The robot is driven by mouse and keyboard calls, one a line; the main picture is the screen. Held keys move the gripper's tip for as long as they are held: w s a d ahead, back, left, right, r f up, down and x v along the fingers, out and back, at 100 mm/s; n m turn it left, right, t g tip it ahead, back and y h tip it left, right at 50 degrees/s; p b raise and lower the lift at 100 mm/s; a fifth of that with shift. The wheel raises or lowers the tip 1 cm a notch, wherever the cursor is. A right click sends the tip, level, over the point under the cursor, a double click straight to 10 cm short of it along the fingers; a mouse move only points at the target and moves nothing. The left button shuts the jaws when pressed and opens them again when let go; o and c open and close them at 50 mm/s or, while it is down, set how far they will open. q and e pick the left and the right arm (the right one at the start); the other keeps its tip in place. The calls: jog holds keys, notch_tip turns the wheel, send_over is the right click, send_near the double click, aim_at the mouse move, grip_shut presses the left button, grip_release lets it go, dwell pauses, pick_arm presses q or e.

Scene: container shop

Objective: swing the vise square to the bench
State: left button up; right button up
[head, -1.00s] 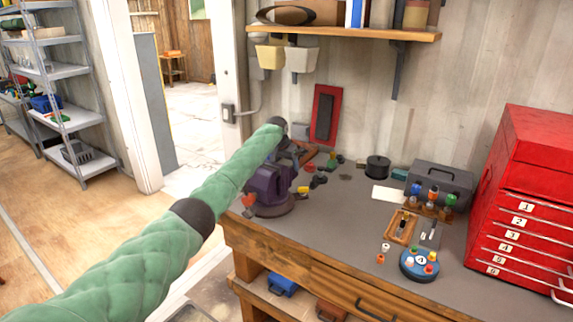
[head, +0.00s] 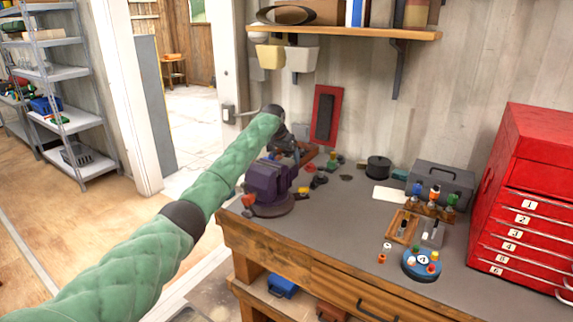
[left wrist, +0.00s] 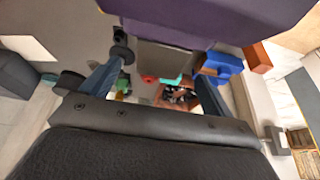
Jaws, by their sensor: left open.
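The purple vise (head: 268,182) stands on a round base at the left end of the bench (head: 335,215). Its body looks turned at an angle to the bench's front edge. My left gripper (head: 290,152) is just behind the vise, pointing down, partly hidden by it. In the left wrist view the purple vise (left wrist: 215,18) fills the top, with a grey part (left wrist: 165,60) of it reaching between the open fingers. I cannot tell whether the fingers touch it. My right gripper is not in view.
Small coloured parts lie behind the vise. A black spool (head: 377,167), a grey toolbox (head: 440,185), a wooden tray (head: 403,228) and a red tool chest (head: 520,215) stand to the right. A red panel (head: 326,115) leans on the wall. The bench's middle is clear.

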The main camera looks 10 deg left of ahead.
pick_arm(q)
jog(key=shift+b+v, duration=0.35)
jog(key=shift+v, duration=1.15)
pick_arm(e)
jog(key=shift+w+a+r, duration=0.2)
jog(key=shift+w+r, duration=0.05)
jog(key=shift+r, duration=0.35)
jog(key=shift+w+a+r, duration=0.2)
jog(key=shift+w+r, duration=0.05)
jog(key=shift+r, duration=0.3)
